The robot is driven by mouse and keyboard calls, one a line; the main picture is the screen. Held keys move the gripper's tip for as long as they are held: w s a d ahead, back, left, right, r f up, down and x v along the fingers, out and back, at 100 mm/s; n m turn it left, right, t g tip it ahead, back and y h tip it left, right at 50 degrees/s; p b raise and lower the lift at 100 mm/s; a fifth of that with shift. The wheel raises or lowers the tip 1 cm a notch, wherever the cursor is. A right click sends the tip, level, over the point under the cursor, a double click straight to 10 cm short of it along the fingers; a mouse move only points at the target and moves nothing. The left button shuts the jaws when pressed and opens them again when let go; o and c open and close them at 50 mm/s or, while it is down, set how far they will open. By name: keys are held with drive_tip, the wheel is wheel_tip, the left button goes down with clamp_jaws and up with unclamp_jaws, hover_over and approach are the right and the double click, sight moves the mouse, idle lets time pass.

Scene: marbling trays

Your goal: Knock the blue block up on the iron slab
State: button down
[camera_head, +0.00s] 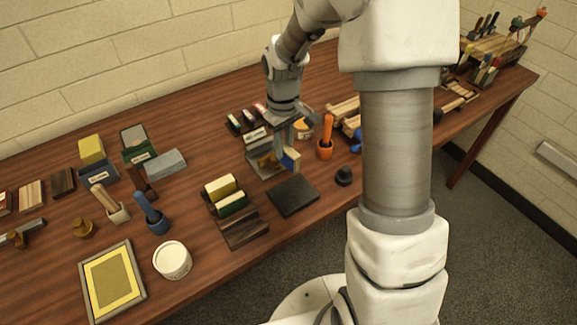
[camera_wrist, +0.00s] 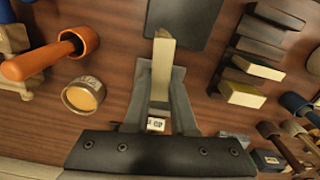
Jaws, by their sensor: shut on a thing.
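My gripper (camera_head: 284,150) is shut on the blue block (camera_head: 291,161), which shows a blue face and a cream side in the head view. In the wrist view the block's cream side (camera_wrist: 163,62) stands out between the fingertips (camera_wrist: 160,85). The iron slab (camera_head: 293,196) is a dark flat square near the front edge of the table. It also shows in the wrist view (camera_wrist: 184,18), just beyond the block. The block is behind the slab in the head view; whether it touches anything below is unclear.
A rack (camera_head: 240,228) with yellow and green blocks stands left of the slab. An orange mallet in a cup (camera_head: 326,147) and a small black knob-like thing (camera_head: 343,176) are to its right. A blue mallet (camera_head: 152,215) and a white tub (camera_head: 172,260) are farther left.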

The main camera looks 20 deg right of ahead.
drive_tip(key=s+n+p, duration=0.1)
drive_tip(key=n, duration=0.2)
drive_tip(key=shift+s+a+r, duration=0.1)
drive_tip(key=shift+s+r, duration=0.05)
drive_tip(key=shift+s, duration=0.05)
drive_tip(key=shift+s+a+f+n, duration=0.15)
drive_tip(key=shift+s+f+n, duration=0.65)
drive_tip(key=shift+n, duration=1.45)
drive_tip(key=shift+s+a+f+n, duration=0.1)
drive_tip(key=shift+s+f+n, duration=0.25)
drive_tip(key=shift+s+n, duration=1.4)
drive_tip(key=shift+s+a+f+n, duration=0.15)
drive_tip(key=shift+s+f+n, duration=0.4)
drive_tip(key=shift+n, duration=2.15)
drive_tip(key=shift+b, duration=0.3)
drive_tip(key=shift+f+b, duration=0.35)
drive_tip(key=shift+f, duration=0.2)
